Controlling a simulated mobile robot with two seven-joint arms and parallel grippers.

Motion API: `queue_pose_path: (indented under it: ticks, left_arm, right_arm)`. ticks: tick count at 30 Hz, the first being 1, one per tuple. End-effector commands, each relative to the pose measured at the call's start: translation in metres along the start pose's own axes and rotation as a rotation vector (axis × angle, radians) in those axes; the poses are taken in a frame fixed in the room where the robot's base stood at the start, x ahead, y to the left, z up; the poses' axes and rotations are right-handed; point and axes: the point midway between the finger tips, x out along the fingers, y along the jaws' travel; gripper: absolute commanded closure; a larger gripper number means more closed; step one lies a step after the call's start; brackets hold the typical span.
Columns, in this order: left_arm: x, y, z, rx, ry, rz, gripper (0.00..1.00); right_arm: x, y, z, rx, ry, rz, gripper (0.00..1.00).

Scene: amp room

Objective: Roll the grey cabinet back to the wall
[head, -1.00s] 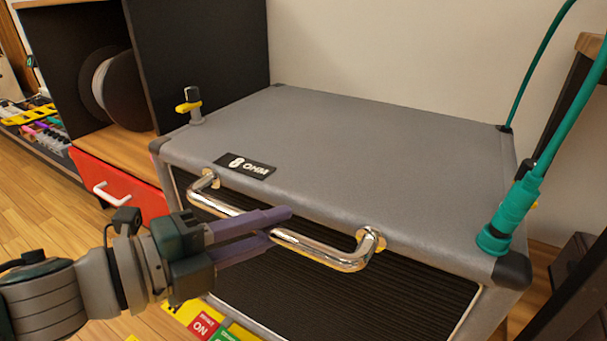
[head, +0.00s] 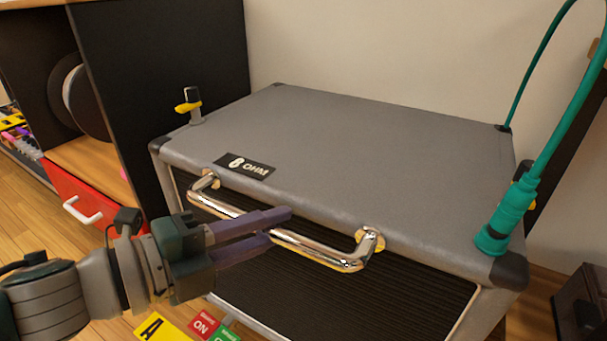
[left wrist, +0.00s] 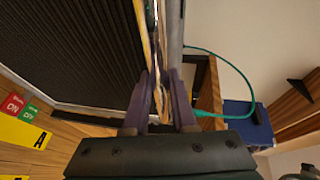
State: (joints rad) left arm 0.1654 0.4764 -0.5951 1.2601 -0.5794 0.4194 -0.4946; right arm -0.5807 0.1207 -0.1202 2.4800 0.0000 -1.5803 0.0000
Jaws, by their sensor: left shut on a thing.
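The grey cabinet (head: 330,160) stands in the middle of the head view, with an "8 OHM" label on its top and a dark ribbed front. A chrome handle (head: 315,250) runs along its front upper edge. My left gripper (head: 285,225) is shut on the handle near its middle. The left wrist view shows the purple fingers (left wrist: 160,95) on either side of the handle, beside the dark front (left wrist: 75,50). The wall (head: 400,60) is behind the cabinet; the gap at its back is mostly hidden. My right gripper is not in view.
A black shelf unit (head: 175,80) with an open red drawer (head: 85,200) stands close on the left. A teal cable (head: 510,210) rises from the cabinet's right front corner. A dark object (head: 583,305) is at the right. Coloured floor labels (head: 200,325) lie in front.

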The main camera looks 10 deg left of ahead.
Motion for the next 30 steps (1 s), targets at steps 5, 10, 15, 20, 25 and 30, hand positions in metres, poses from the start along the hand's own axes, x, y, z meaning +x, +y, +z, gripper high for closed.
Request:
queue_pose_path:
  ticks: [5, 10, 15, 20, 25, 30]
  left_arm:
    - [-0.001, 0.003, 0.002, -0.001, -0.007, 0.008, 0.65]
    - [0.000, 0.002, 0.001, 0.000, -0.004, 0.005, 0.46]
    - [0.000, 0.001, 0.001, 0.000, -0.003, 0.003, 0.45]
    - [-0.006, 0.001, 0.000, -0.002, -0.002, 0.004, 0.45]
    - [-0.035, -0.001, 0.000, -0.002, -0.004, 0.008, 0.45]
    - [-0.070, -0.001, 0.000, -0.002, -0.003, 0.009, 0.45]
  right_arm:
    - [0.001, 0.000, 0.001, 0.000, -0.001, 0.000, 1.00]
    - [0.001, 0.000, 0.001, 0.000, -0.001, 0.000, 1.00]
    - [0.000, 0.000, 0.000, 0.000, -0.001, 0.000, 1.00]
    - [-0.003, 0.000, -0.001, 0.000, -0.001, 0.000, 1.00]
    - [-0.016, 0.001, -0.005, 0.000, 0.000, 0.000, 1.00]
    - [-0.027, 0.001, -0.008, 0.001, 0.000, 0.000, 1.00]
